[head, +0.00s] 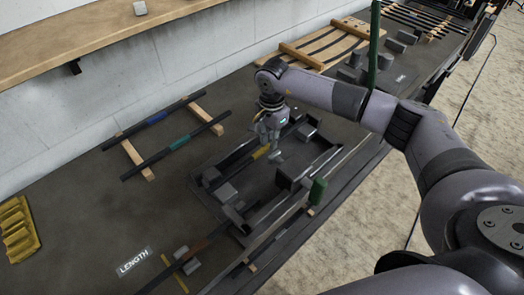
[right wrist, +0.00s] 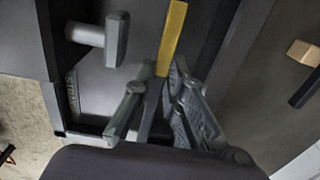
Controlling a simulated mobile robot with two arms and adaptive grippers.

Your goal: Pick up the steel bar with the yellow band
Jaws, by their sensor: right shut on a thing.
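The steel bar with the yellow band (head: 260,152) is at a dark tray-like fixture (head: 216,207) in the middle of the bench in the head view. In the right wrist view its yellow band (right wrist: 172,38) runs up from between my fingers, with a dark length of bar below it. My right gripper (head: 272,148) points down and is shut on this bar, beside the band; it also shows in the right wrist view (right wrist: 158,84). I cannot tell whether the bar is clear of the fixture. My left gripper is not in view.
Bars with a blue band (head: 156,117) and a green band (head: 180,142) lie across wooden strips at the left. Grey blocks (head: 225,192) stand in the fixture. A yellow rack (head: 17,230) is at the far left. A wooden shelf (head: 60,42) runs along the wall.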

